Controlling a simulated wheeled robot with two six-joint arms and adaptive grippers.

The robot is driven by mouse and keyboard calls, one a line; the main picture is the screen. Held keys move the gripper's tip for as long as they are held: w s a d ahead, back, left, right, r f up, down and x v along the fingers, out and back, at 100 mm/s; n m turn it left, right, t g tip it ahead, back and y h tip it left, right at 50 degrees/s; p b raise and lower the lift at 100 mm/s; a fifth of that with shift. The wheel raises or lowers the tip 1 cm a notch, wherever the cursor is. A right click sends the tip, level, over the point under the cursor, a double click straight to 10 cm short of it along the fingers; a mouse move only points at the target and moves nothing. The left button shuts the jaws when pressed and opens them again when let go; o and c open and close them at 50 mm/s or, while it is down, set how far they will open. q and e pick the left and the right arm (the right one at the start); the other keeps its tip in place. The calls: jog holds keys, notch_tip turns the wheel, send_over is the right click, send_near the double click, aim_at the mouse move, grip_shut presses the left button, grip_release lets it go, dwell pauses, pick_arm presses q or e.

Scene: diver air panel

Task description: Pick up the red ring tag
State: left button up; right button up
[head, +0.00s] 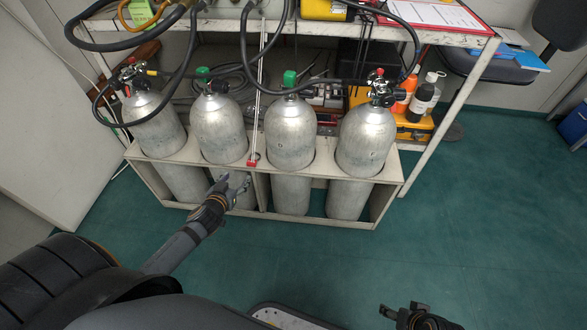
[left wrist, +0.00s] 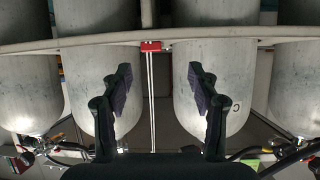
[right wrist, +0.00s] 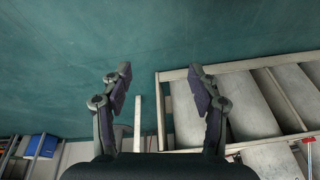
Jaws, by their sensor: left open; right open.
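A small red piece (head: 254,162) sits at the rack's front rail between the two middle cylinders, at the lower end of a thin pale double line. It also shows in the left wrist view (left wrist: 151,46), at the top centre. It is the likeliest red ring tag, but I cannot make out a ring. My left gripper (head: 234,181) is open and empty, just left of and below the red piece in the head view, apart from it. In its wrist view the red piece lies beyond the open fingers (left wrist: 160,75). My right gripper (right wrist: 160,76) is open and empty over the floor.
Grey cylinders (head: 291,138) stand in a pale rack (head: 385,180), two with green caps (head: 290,78). Black hoses (head: 190,60) hang from the shelf (head: 455,35) above. A yellow case (head: 420,128) with bottles (head: 422,100) stands right. The green floor (head: 480,220) is clear at right.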

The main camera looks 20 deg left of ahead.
aim_at(252, 162)
pick_arm(q)
jog(key=shift+t, duration=0.3)
jog(key=b+x, duration=0.1)
jog(key=x, duration=0.1)
jog(key=b+x, duration=0.1)
jog(key=x, duration=0.1)
jog(key=d+b+x, duration=0.1)
jog(key=x, duration=0.2)
jog(key=shift+w+d+r, duration=0.15)
jog(key=shift+w+r, duration=0.1)
jog(key=shift+r, duration=0.1)
jog(key=shift+w+f+b, duration=0.25)
jog(key=shift+w+b, duration=0.25)
jog(key=shift+w, duration=0.15)
jog(key=shift+b+x, duration=0.45)
jog(key=shift+x, duration=0.6)
jog(key=c, duration=1.1)
pick_arm(e)
jog(key=w+r+t, duration=1)
jog(key=w+r, duration=0.1)
jog(key=w, duration=0.3)
jog(key=shift+w+r, duration=0.25)
